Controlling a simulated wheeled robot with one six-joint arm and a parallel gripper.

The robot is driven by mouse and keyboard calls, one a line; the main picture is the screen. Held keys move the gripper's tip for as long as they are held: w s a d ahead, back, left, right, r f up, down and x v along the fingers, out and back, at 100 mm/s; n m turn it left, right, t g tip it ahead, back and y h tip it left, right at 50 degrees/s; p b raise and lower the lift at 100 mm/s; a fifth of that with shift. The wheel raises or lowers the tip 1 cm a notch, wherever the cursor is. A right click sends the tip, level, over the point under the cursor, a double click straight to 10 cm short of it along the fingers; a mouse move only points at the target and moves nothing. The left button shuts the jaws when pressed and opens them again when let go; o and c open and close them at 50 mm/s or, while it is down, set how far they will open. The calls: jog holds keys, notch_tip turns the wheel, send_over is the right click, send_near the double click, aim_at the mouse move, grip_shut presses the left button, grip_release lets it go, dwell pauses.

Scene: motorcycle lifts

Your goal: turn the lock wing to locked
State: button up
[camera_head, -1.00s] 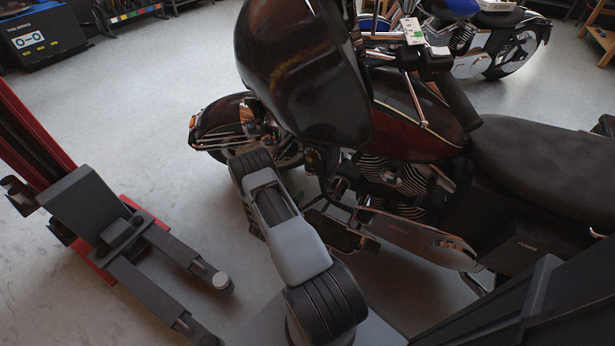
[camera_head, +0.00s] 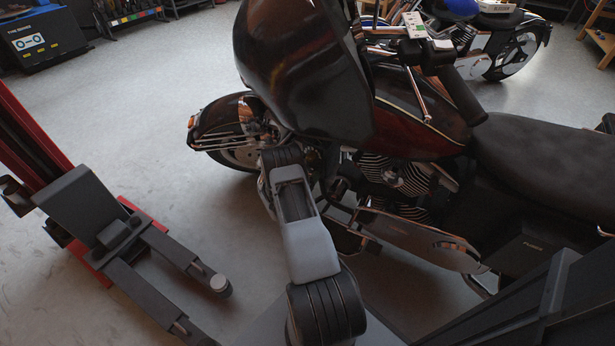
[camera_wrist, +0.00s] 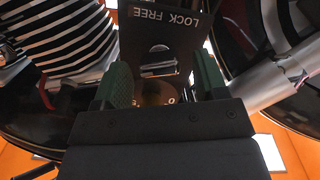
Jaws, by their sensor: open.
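In the wrist view my gripper (camera_wrist: 160,86) is open, with one green finger on each side. Beyond and between the fingers is a black plate (camera_wrist: 158,22) with the words "LOCK FREE" in white, upside down. The plate has a small pale crescent mark and silver pieces below it. A dim brownish-gold rounded part (camera_wrist: 152,94) shows low between the fingers, partly hidden by the dark gripper body. I cannot tell for certain whether it is the lock wing, or whether the fingers touch it. In the head view my gripper is hidden behind my arm and the motorcycle.
A dark red and black motorcycle (camera_head: 420,125) stands close beside my arm. A red and black lift post (camera_head: 80,205) with low arms stands at the left. A blue motorcycle (camera_head: 480,40) is behind.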

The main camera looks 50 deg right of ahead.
jog(key=shift+c, duration=0.4)
jog(key=c, duration=0.8)
jog(key=shift+c, duration=0.2)
jog(key=n+b, duration=0.1)
jog(key=n, duration=0.1)
jog(key=shift+f+n+g+b, duration=0.15)
jog(key=shift+n+g+b, duration=0.15)
jog(key=shift+n+b, duration=0.1)
jog(key=n+b, duration=0.1)
jog(key=n, duration=0.2)
jog(key=shift+w+h, duration=0.1)
jog(key=shift+h, duration=0.2)
jog(key=n+b, duration=0.1)
jog(key=n, duration=0.2)
jog(key=shift+n+g, duration=0.3)
jog(key=shift+f+n+h+b, duration=0.1)
jog(key=shift+n+h+b, duration=0.3)
jog(key=shift+n, duration=1.5)
